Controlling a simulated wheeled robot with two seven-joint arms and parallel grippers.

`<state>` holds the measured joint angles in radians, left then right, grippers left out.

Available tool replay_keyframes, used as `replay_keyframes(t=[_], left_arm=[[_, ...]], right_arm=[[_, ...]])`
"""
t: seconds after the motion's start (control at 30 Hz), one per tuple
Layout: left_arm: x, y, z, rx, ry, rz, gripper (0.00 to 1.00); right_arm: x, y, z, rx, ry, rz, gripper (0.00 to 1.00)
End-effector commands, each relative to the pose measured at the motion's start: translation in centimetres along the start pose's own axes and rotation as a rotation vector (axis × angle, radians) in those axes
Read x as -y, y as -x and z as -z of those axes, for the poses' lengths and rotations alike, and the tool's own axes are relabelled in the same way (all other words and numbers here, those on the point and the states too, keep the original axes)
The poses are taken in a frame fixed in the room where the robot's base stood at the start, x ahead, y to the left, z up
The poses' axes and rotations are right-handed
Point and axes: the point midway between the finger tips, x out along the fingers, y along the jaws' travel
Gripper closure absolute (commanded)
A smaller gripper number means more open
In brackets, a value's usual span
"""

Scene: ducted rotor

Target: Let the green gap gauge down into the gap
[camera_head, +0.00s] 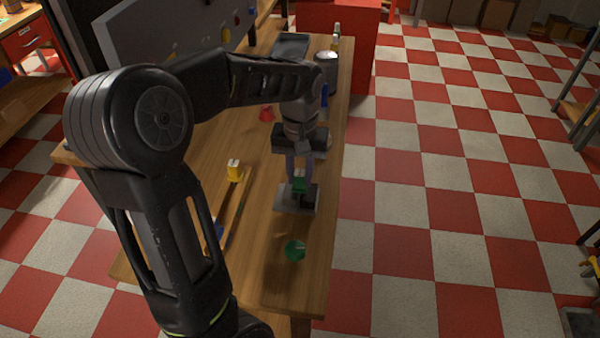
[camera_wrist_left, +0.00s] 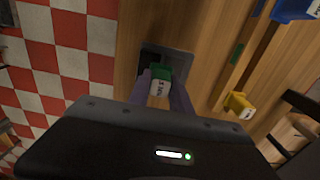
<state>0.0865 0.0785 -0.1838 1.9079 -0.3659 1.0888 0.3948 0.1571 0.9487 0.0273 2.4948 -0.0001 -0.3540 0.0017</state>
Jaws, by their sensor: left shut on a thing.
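My left gripper (camera_head: 300,180) is shut on the green gap gauge (camera_head: 300,185), above a grey metal plate (camera_head: 283,198) on the wooden table. In the left wrist view the gauge (camera_wrist_left: 161,73) sits between the two fingers (camera_wrist_left: 160,88) and shows a green top and a white label with dark marks. A dark recess or block shows on the grey plate (camera_wrist_left: 178,58) beside the gauge. The gap itself is mostly hidden by the gauge and fingers, and I cannot tell whether the gauge's lower end is inside it. My right gripper is not in view.
A yellow gauge-like piece (camera_head: 235,171) stands by a wooden rack (camera_head: 238,208) to the left. A blue piece (camera_wrist_left: 296,9) is also there. A green round thing (camera_head: 295,249) lies nearer on the table. A red piece (camera_head: 267,114) and a grey can (camera_head: 326,70) are farther back.

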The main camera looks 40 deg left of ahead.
Motion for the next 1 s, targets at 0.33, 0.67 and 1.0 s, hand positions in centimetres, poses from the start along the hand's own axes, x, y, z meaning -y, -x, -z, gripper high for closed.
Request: replay_keyframes(t=[0.33,0.67,1.0], left_arm=[[0.0,-0.6,0.0,0.0,0.0,0.0,1.0],[0.0,-1.1,0.0,0.0,0.0,0.0,1.0],[0.0,-1.3,0.0,0.0,0.0,0.0,1.0]], right_arm=[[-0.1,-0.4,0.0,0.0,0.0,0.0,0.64],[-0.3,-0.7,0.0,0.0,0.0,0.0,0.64],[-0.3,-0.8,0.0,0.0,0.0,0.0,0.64]])
